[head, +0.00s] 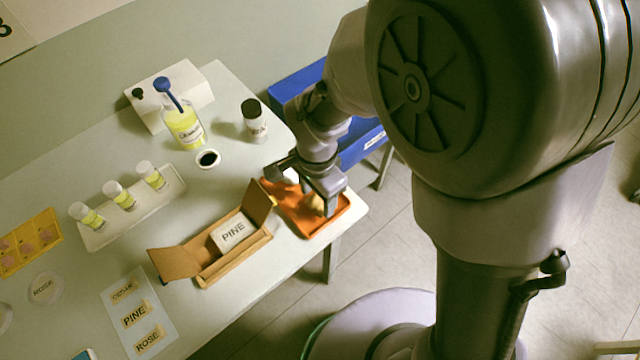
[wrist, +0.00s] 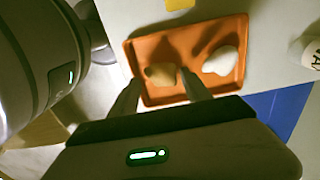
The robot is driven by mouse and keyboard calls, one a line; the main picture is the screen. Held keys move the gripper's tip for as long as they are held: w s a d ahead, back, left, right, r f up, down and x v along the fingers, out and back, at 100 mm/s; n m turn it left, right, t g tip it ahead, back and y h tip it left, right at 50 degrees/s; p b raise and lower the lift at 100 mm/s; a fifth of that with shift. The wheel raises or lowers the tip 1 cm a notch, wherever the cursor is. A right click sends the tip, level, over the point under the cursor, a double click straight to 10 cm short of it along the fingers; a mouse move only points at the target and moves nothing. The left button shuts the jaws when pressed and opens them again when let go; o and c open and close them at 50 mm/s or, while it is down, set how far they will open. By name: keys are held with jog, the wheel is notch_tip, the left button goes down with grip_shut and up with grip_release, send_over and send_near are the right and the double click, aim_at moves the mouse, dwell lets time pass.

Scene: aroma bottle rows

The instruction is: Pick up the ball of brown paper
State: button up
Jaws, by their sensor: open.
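The ball of brown paper (wrist: 161,74) lies in the orange tray (wrist: 149,46), at the left of the tray in the wrist view. In the head view the ball (head: 315,204) shows partly, at the right of the orange tray (head: 311,233), beside my gripper. My gripper (wrist: 160,92) is open and empty over the near edge of the tray, its fingers pointing toward the ball. In the head view my gripper (head: 302,185) hangs above the tray and hides part of it. I cannot tell its exact height above the ball.
A white crumpled piece (wrist: 221,61) lies in the same tray. An open cardboard box (head: 254,251) with a PINE block stands left of the tray. A white-labelled bottle with a black cap (head: 255,124) stands behind. A blue bin (head: 362,145) is beyond the table edge.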

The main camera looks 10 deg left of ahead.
notch_tip(320, 180, down, 2)
jog(key=shift+w+f, duration=0.1)
jog(key=shift+f, duration=0.15)
jog(key=shift+r, duration=0.1)
jog(key=shift+c, duration=0.8)
jog(key=c, duration=0.8)
